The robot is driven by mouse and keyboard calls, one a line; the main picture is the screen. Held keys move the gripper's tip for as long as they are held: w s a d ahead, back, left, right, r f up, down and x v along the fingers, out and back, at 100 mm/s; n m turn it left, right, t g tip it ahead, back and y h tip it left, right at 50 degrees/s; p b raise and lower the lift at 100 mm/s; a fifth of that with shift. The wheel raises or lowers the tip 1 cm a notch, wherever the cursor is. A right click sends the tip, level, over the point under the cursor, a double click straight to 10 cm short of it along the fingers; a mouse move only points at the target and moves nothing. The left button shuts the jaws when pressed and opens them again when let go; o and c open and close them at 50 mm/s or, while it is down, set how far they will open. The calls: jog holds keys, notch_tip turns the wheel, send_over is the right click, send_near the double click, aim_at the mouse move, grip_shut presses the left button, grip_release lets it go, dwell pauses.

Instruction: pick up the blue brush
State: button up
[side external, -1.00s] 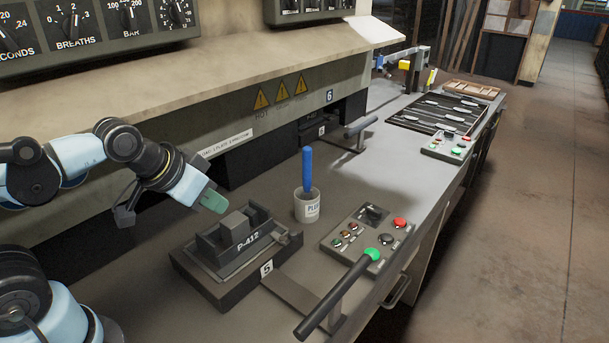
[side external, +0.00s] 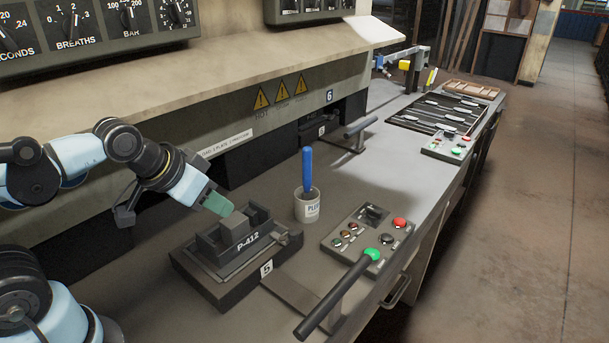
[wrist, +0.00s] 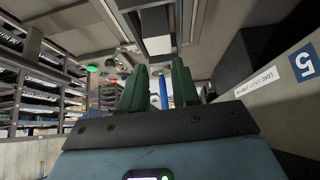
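The blue brush (side external: 307,172) stands upright in a pale cup (side external: 307,206) labelled "PLU…" on the grey bench in the side view. Only its blue upper part shows above the rim; its lower end is hidden in the cup. My gripper (side external: 219,204), with green fingers, is to the left of the cup, above the dark P-412 block, and apart from the brush. In the wrist view my gripper (wrist: 158,88) has its two green fingers apart with nothing held. The blue brush (wrist: 163,93) shows in the gap between them, farther away.
The P-412 fixture (side external: 238,250) sits below and in front of my gripper. A control box (side external: 368,238) and a green-tipped lever (side external: 335,295) are right of the cup. A machine front with warning signs (side external: 282,90) rises behind. A slotted panel (side external: 437,115) lies farther back.

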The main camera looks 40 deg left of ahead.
jog(key=o, duration=0.3)
jog(key=shift+o, duration=0.2)
notch_tip(320, 180, up, 10)
jog(key=r+n+g, duration=0.1)
jog(key=n+g, duration=0.1)
jog(key=g, duration=0.5)
send_over(307, 147)
jog(key=shift+f, duration=0.25)
jog(key=shift+d+f, duration=0.1)
jog(key=shift+f, duration=5.85)
